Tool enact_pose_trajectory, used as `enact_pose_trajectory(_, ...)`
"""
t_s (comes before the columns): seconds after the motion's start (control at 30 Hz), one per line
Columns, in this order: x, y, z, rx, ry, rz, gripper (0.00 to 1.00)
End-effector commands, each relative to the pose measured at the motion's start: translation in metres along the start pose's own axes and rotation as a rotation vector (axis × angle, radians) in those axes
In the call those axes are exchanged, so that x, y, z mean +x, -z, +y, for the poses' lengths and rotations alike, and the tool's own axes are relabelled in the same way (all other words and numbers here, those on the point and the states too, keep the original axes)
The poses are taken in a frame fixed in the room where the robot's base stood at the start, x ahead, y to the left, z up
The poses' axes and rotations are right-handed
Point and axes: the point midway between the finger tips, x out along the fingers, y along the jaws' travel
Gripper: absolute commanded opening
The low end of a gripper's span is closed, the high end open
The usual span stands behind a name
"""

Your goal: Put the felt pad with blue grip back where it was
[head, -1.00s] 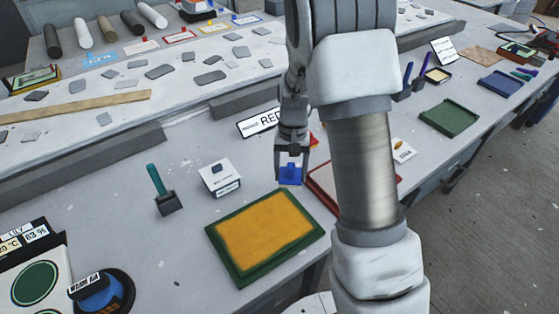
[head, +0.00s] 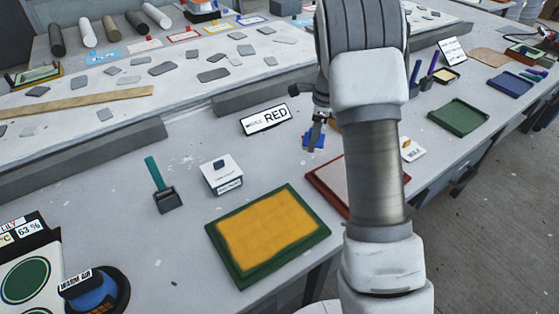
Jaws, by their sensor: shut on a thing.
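My gripper (head: 318,130) is shut on the blue grip of the felt pad (head: 313,141). It is over the middle of the bench, between the RED sign (head: 266,119) and the red-framed tray (head: 322,178). The pad's underside is too small to make out, and I cannot tell whether it touches the bench. My arm covers much of the red-framed tray and the space to the right of the gripper.
A green-framed tray with a yellow surface (head: 215,240) lies in front. A small white box (head: 222,178) and a teal-handled tool (head: 155,176) stand to the left. A green tray (head: 460,117) and a blue tray (head: 510,84) lie right. Bare bench shows left of the gripper.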

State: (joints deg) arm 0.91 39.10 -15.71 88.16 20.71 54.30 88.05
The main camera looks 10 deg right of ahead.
Motion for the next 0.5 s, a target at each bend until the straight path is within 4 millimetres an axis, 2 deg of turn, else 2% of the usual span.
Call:
enact_pose_trajectory(0.2, -0.001, 0.006, -0.019, 0.254, 0.032, 0.001, 0.20)
enact_pose_trajectory(0.4, -0.003, 0.007, -0.026, 0.361, 0.044, 0.001, 0.20)
enact_pose_trajectory(0.5, 0.003, 0.000, -0.027, 0.373, 0.044, 0.001, 0.20)
